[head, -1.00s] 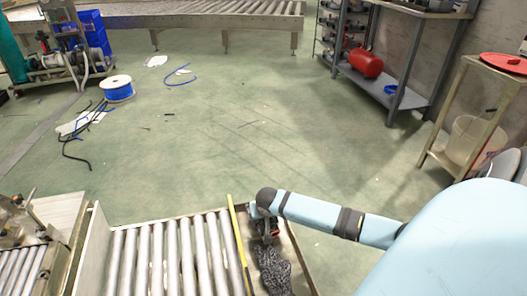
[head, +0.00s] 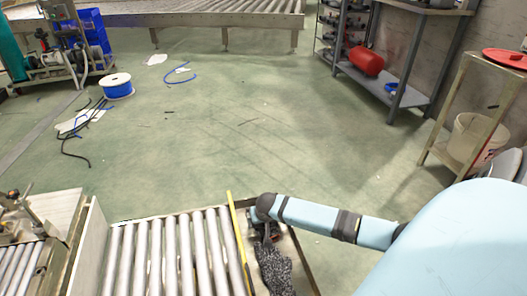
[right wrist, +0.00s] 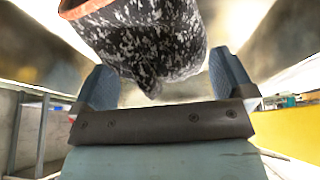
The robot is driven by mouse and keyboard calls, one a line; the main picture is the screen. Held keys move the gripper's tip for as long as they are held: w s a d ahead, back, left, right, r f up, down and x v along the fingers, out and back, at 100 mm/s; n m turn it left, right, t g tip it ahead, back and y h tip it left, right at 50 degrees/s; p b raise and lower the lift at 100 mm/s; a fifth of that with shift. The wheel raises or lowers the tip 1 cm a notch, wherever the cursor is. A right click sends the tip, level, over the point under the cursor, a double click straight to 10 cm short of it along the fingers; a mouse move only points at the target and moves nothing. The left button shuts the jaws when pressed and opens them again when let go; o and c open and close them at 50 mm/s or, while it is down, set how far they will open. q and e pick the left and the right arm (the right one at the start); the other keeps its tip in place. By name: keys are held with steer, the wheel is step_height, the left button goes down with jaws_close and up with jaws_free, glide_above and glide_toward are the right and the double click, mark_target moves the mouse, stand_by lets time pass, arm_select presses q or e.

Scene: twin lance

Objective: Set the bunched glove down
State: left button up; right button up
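The bunched glove (head: 275,270) is dark with white speckles. It lies along the narrow tray (head: 296,262) to the right of the roller conveyor, and its lower end is cut off by the picture edge. My right gripper (head: 262,238) is just above its far end. In the right wrist view the glove (right wrist: 150,42) shows its speckled fabric and an orange-brown edge, with its tip between the fingers. The right gripper's fingers (right wrist: 162,78) stand wide apart, with a slim gap at the right finger. Whether the left finger touches the glove is unclear. My left gripper is not in view.
A yellow rail (head: 238,240) separates the tray from the conveyor rollers (head: 170,262). Shelving with a red tank (head: 366,61) and a wooden stand (head: 447,140) are at the right. A blue cable spool (head: 117,87) and loose cables lie on the otherwise open floor.

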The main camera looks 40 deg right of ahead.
steer(key=shift+r, duration=0.25)
steer(key=p+v, duration=0.4)
steer(key=v, duration=0.2)
steer(key=shift+r, duration=0.3)
steer(key=p+v, duration=0.1)
steer(key=v, duration=0.3)
steer(key=shift+p, duration=0.4)
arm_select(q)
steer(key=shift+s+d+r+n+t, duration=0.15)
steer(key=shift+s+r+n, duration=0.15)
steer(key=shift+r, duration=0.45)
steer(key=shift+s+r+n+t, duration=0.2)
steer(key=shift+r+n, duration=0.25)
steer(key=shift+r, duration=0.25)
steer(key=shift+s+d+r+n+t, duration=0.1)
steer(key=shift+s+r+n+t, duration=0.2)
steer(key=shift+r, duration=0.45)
arm_select(e)
steer(key=shift+s+a+r, duration=0.2)
steer(key=shift+s+r, duration=0.1)
steer(key=shift+r, duration=0.2)
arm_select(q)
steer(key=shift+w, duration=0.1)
